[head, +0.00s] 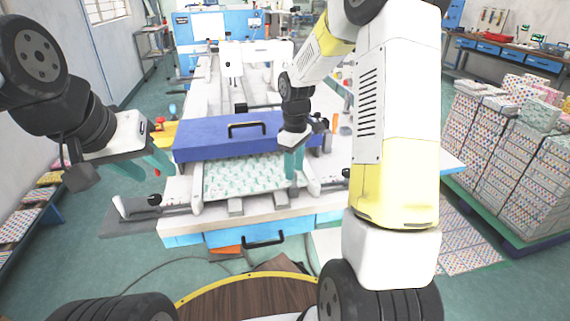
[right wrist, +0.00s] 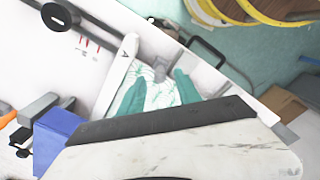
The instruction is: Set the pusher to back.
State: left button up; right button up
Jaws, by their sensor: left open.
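A blue block with a black handle (head: 246,128) spans the sewing machine's table, behind a green-and-white patterned sheet (head: 245,178). I cannot tell for sure which part is the pusher. My right gripper (head: 293,165) is over the right end of the sheet, in front of the blue block. In the right wrist view its teal fingers (right wrist: 158,92) stand apart, with the sheet beyond them and nothing clearly held. My left gripper (head: 145,165) is open and empty, to the left of the blue block. The blue block's right end is partly hidden by my right arm.
The white table's front (head: 270,222) has blue panels and a drawer handle. Stacked patterned boxes (head: 500,130) are on the right. A workbench (head: 510,50) is at the back right. Open floor (head: 120,262) lies at the front left.

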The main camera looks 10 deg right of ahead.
aim_at(294, 184)
jog(key=shift+f, duration=1.4)
grip_shut()
dwell(0.4)
